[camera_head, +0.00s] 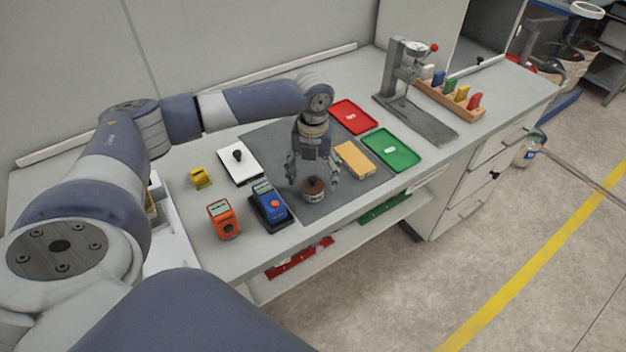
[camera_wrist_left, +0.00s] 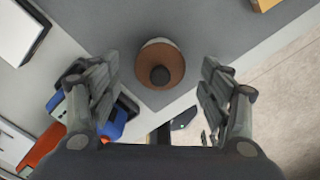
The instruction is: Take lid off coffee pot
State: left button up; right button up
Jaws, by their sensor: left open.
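The coffee pot (camera_head: 314,194) is a small whitish pot standing upright on the dark grey mat near the bench's front edge. Its brown lid (camera_head: 312,184) with a dark round knob sits on top. The fingers (camera_wrist_left: 160,92) look empty and apart from the lid. My right gripper is not in view.
A blue device (camera_head: 266,200) and an orange meter (camera_head: 223,219) stand left of the pot. A yellow-orange block (camera_head: 354,159) lies right on the mat (camera_head: 260,142). Red (camera_head: 352,117) and green (camera_head: 391,150) trays and a grey stand (camera_head: 415,120) lie farther right. A white board (camera_head: 232,170) lies behind left.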

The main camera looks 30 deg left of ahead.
pick_arm(q)
jog(key=shift+f, duration=0.5)
jog(key=shift+c, duration=0.3)
jog(key=shift+s, duration=0.1)
jog(key=c, duration=1.2)
jog(key=shift+c, duration=1.3)
